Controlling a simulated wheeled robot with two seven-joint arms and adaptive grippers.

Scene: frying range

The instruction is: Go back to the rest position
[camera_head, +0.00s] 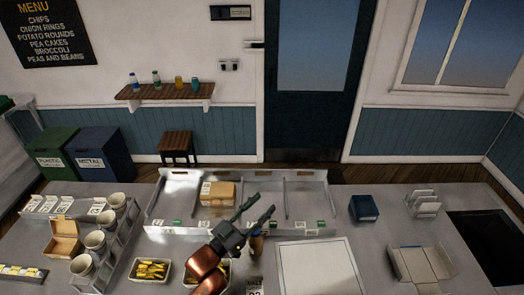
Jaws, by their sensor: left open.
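My left gripper (264,203) reaches in from the bottom middle over the steel counter (200,262). Its two fingers are spread, with nothing seen between them. It hangs in front of the divided metal rack (309,182), to the right of a closed brown box (217,194) that sits in one of the rack's compartments. A small brown thing (257,243) shows just below the gripper, partly hidden by it. My right gripper is not in view.
Trays of yellow food (152,270) lie in front of the rack, one partly behind my left arm. Cups (95,240) and an open carton (65,240) stand at left. A white board (318,268), blue container (363,207) and open grey box (420,264) are at right.

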